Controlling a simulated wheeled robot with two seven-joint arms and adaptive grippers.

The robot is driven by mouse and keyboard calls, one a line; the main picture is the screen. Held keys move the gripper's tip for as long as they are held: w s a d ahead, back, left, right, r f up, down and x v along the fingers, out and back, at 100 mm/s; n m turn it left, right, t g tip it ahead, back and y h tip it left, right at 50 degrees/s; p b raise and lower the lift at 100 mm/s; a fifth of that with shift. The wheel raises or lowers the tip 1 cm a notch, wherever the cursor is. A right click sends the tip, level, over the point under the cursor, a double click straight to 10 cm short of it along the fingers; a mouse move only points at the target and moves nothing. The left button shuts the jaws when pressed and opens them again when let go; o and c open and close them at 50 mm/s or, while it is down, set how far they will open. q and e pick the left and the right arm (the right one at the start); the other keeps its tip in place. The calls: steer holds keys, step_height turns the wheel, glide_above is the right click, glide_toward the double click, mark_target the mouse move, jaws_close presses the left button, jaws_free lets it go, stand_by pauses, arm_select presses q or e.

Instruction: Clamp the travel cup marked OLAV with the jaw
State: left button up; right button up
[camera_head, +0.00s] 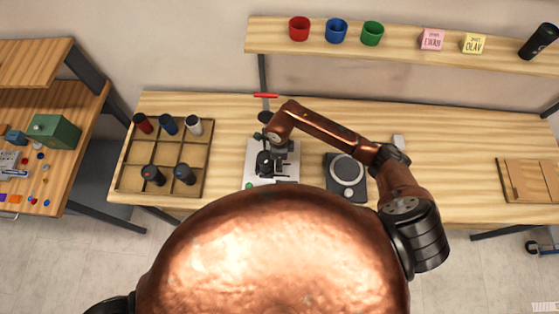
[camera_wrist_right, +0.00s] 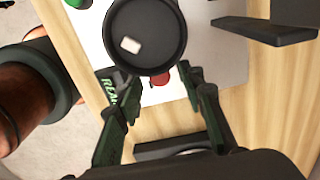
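My right arm reaches in from the right in the head view, and its gripper (camera_wrist_right: 158,76) is over the laser marker's white base (camera_head: 258,182). In the right wrist view its two dark green fingers stand apart, with nothing seen held between them. A round black thing (camera_wrist_right: 145,35) with a small white patch lies just beyond the fingertips; I cannot tell whether it is the cup, and no OLAV mark shows on it. The dark jaw area (camera_head: 265,163) is partly hidden by the gripper. A yellow card (camera_head: 473,43) reading OLAV is on the shelf. My left gripper is not in view.
A divided wooden tray (camera_head: 163,158) holds several dark cups. A dark round-topped device (camera_head: 346,178) stands right of the marker. The shelf (camera_head: 400,57) carries coloured cups, a pink card (camera_head: 432,39) and a black cup (camera_head: 540,41). The table's right-middle is clear.

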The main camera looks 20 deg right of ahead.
step_height(320, 180, up, 12)
stand_by(0.4)
stand_by(0.5)
